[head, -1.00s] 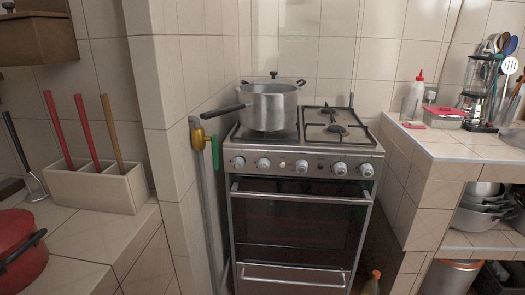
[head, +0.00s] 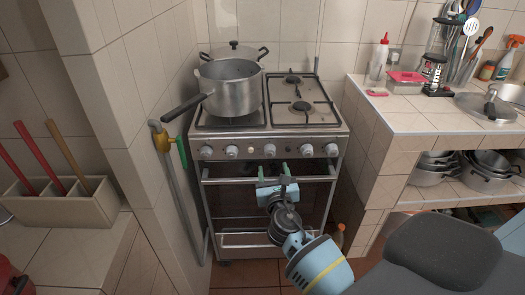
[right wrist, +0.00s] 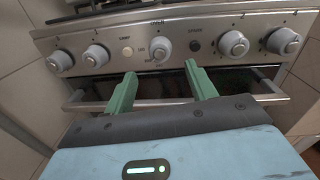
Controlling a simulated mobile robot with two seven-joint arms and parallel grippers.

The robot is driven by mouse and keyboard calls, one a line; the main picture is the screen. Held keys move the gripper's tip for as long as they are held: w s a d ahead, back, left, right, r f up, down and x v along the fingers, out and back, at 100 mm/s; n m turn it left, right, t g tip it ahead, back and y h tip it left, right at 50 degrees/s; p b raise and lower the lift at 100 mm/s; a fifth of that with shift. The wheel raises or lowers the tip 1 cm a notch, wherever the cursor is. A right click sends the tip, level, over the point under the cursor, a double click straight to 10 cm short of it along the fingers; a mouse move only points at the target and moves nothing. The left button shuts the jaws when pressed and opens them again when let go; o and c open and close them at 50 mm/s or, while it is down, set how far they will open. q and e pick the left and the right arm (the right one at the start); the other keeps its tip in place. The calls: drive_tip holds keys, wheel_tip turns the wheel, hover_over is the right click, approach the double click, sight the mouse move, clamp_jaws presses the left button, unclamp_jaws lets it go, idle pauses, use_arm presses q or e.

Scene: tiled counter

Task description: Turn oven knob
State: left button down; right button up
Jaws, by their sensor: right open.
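The oven (head: 225,203) stands against the wall, with a row of grey knobs along its front panel. The middle knob (head: 269,150) also shows in the right wrist view (right wrist: 161,47), under a label that seems to read "OVEN". My right gripper (head: 272,168) is open and empty in front of the panel. In the right wrist view its green fingers (right wrist: 160,69) point at the panel, one to each side of the middle knob and a little below it. They appear apart from the knob. My left gripper is out of view.
The oven door handle (head: 222,180) runs just below the knobs, close to my fingers. A pot with a long handle (head: 230,95) sits on the stove, its handle jutting left. A tiled counter (head: 395,103) stands close on the right, and a tiled wall on the left.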

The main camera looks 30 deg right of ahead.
sight(271, 156)
drive_tip(key=shift+b+x, duration=0.55)
drive_tip(key=shift+x, duration=3.3)
drive_tip(key=shift+c, duration=0.2)
